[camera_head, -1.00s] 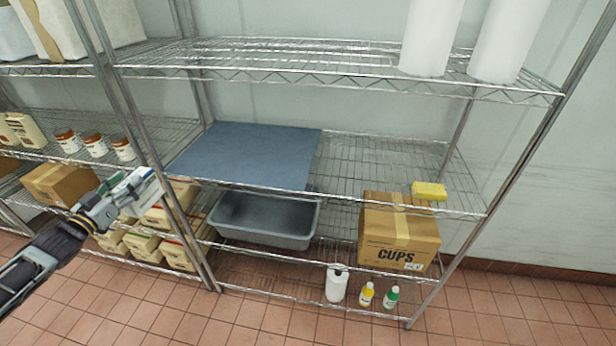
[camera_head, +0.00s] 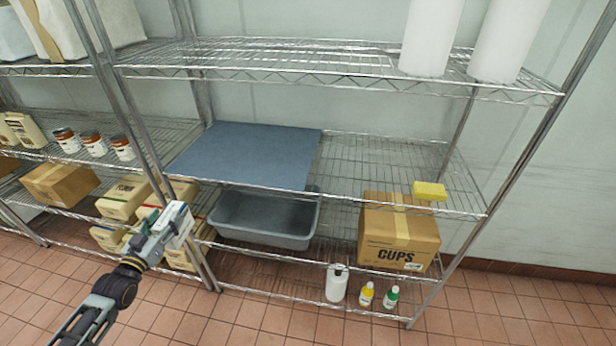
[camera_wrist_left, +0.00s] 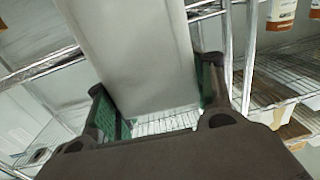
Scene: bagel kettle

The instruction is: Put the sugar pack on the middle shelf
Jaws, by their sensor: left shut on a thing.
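The sugar pack (camera_head: 178,222) is a small whitish pack, held at the end of my left arm in the head view. My left gripper (camera_head: 160,232) is shut on it, in front of the upright between the two shelf units and below the level of the middle shelf. In the left wrist view the pack (camera_wrist_left: 140,50) fills the upper middle, between the green-padded fingers of the left gripper (camera_wrist_left: 160,105). The middle shelf (camera_head: 350,165) of the right unit is wire, with a blue mat (camera_head: 250,155) on its left part. My right gripper is not in view.
A yellow sponge (camera_head: 429,190) lies at the middle shelf's right end. Below are a grey tub (camera_head: 265,235), a CUPS carton (camera_head: 398,240) and several bottles. Cans and jugs stand on the left unit.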

